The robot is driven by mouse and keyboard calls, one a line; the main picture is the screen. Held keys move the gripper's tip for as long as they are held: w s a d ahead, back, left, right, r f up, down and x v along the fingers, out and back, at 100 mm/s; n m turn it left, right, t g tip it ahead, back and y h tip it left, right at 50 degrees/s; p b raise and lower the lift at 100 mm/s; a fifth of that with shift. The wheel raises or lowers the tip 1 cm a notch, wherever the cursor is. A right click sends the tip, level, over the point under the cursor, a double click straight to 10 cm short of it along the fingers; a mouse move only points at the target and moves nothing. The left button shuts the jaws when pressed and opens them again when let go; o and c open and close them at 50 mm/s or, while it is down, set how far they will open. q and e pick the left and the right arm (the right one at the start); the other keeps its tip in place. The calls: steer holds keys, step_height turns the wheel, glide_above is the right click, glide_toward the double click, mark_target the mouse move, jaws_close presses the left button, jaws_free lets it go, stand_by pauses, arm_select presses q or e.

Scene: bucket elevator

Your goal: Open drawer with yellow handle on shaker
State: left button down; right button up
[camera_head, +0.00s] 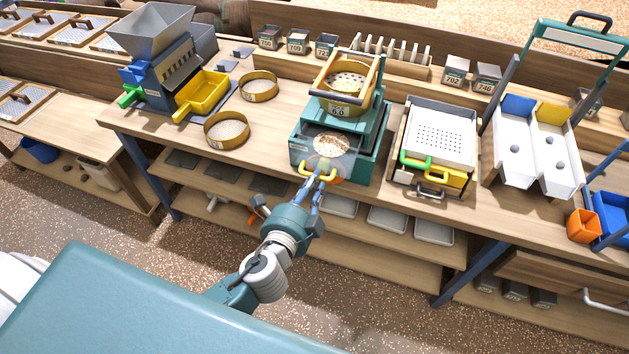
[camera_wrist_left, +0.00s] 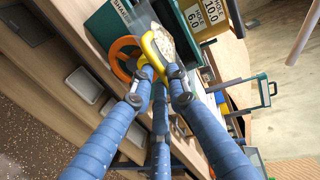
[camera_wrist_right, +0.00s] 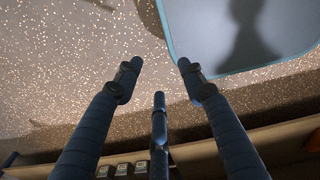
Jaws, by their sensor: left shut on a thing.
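The teal shaker (camera_head: 373,150) stands on the bench with a brass sieve (camera_head: 343,103) on top. Its clear drawer (camera_head: 346,163) holds pale grainy material and seems to stick out at the front; how far is hard to tell. The yellow handle (camera_head: 304,175) is on the drawer's front and also shows in the left wrist view (camera_wrist_left: 152,48). My left gripper (camera_head: 321,170) reaches it from the front and is shut on it; the fingers partly hide it. My right gripper (camera_wrist_right: 160,75) shows only in its wrist view, fingers apart and empty, above the speckled floor.
An orange ring (camera_wrist_left: 122,57) sits close beside the handle. Two round sieves (camera_head: 227,130) and a yellow tray (camera_head: 203,93) lie to the left. A machine with a perforated white tray (camera_head: 440,130) stands to the right. A shelf with pale trays (camera_head: 387,219) runs below.

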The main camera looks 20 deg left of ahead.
arm_select(q)
steer(key=c, duration=2.1)
jaws_free()
steer(key=o, duration=0.4)
steer(key=shift+o, duration=0.2)
steer(key=v, duration=1.2)
arm_select(e)
steer(key=shift+w, duration=1.1)
arm_select(q)
steer(key=shift+f, duration=0.1)
steer(key=s+a+f+n+g+b, duration=0.1)
steer(key=s+f+n+g, duration=0.15)
steer(key=f, duration=0.85)
steer(key=s+a+f+n+g, duration=0.1)
steer(key=s+a+f+g, duration=0.15)
steer(key=f, duration=0.95)
steer(key=s+f+n+g+b, duration=0.1)
steer(key=s+f+n+g, duration=0.15)
steer(key=f, duration=0.85)
steer(key=s+a+f+n+g+b, duration=0.1)
steer(key=s+a+f+n+g, duration=0.2)
steer(key=s+f, duration=1.9)
steer(key=s+n+g, duration=0.3)
steer(key=n+g, duration=0.1)
steer(key=n, duration=0.2)
steer(key=shift+n+b, duration=0.3)
arm_select(e)
step_height(320, 180, down, 4)
steer(key=shift+r, duration=0.25)
